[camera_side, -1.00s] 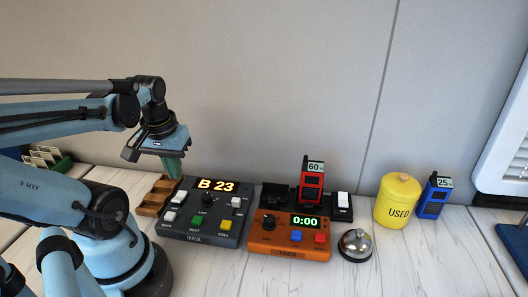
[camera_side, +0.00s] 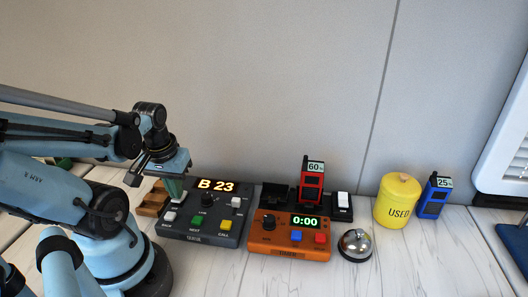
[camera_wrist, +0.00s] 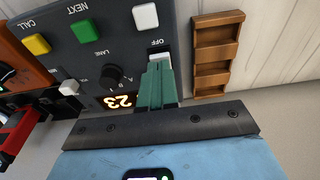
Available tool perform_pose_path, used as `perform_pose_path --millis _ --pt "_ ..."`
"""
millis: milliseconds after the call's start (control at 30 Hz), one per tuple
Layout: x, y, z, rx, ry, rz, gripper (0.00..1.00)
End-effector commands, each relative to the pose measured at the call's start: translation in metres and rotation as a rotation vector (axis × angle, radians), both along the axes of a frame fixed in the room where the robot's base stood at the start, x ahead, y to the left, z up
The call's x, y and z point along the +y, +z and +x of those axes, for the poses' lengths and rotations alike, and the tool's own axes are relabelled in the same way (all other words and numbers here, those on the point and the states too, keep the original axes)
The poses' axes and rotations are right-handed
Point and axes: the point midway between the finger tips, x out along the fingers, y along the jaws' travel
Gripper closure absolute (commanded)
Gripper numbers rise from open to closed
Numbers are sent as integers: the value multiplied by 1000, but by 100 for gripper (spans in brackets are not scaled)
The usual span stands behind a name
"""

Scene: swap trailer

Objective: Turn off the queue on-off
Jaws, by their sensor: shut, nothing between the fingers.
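The dark grey queue box (camera_side: 205,239) stands on the table, its display (camera_side: 216,185) lit with "B 23". The display also shows upside down in the wrist view (camera_wrist: 119,101). The white on-off switch (camera_wrist: 157,54) sits by the "OFF" label, partly hidden by my fingers. My gripper (camera_side: 175,197) is shut and empty, its green fingers (camera_wrist: 159,66) pointing down with the tips right at this switch. I cannot tell whether they touch it.
The queue box also carries a white button (camera_wrist: 145,16), green button (camera_wrist: 87,32), yellow button (camera_wrist: 37,44) and black knob (camera_wrist: 112,76). A wooden rack (camera_wrist: 216,55) stands close beside it. The orange timer (camera_side: 288,252), bell (camera_side: 355,244) and yellow "USED" canister (camera_side: 397,205) stand farther right.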

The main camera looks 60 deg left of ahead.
Motion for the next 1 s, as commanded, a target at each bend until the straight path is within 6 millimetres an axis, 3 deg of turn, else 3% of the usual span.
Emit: perform_pose_path --millis 100,1000 --pt "-5 -8 -5 0 -1 0 100" --pt "6 -4 6 0 0 0 100"
